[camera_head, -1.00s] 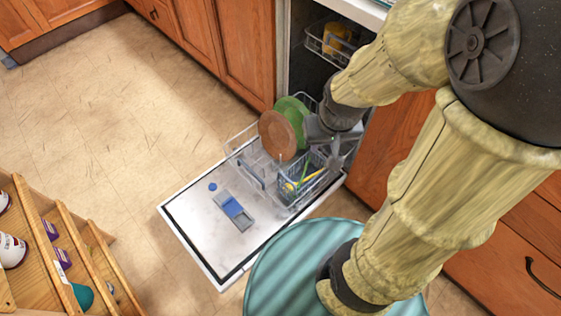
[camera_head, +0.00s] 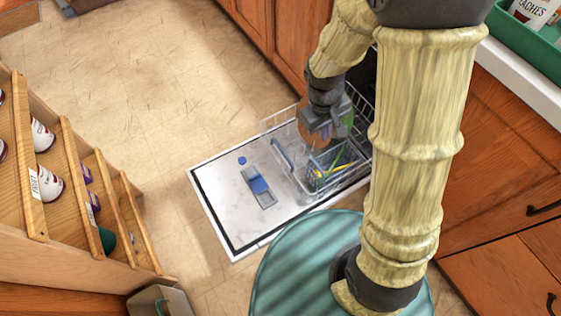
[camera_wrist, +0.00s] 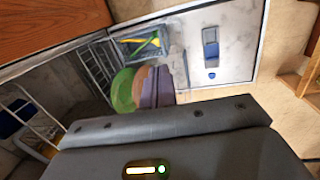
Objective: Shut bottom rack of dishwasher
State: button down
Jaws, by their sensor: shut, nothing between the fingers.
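The dishwasher door (camera_head: 222,208) lies open and flat above the floor. The bottom wire rack (camera_head: 283,152) is pulled out over it. The rack holds an orange-brown plate (camera_head: 318,141), a green plate (camera_head: 347,124) and a basket (camera_head: 318,180) with yellow and green utensils. My gripper (camera_head: 325,132) is shut and empty, pointing down over the plates and hiding part of them. I cannot tell whether it touches the plates or rack. In the wrist view, the rack (camera_wrist: 98,68) and green plate (camera_wrist: 122,90) lie just beyond my fingers (camera_wrist: 156,88).
Wooden cabinets (camera_head: 272,40) flank the dishwasher. An upper rack (camera_wrist: 38,112) shows in the wrist view. A wooden shelf with cans (camera_head: 60,190) stands at the left. The tiled floor (camera_head: 150,80) between is clear.

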jog(key=s+a+f+n+t+h, duration=0.1)
jog(key=a+f+n+t+h, duration=0.5)
jog(key=a+f+n, duration=1.2)
jog(key=a+f+h, duration=0.1)
jog(key=a+f, duration=0.2)
jog(key=f, duration=0.3)
jog(key=shift+s+a+f, duration=0.15)
jog(key=shift+s+a, duration=0.05)
jog(key=shift+a, duration=0.1)
jog(key=shift+f, duration=0.1)
jog(key=w+d+f+b, duration=0.3)
jog(key=w+d+f, duration=0.2)
jog(key=w+d, duration=0.2)
jog(key=d, duration=0.2)
jog(key=shift+d, duration=0.35)
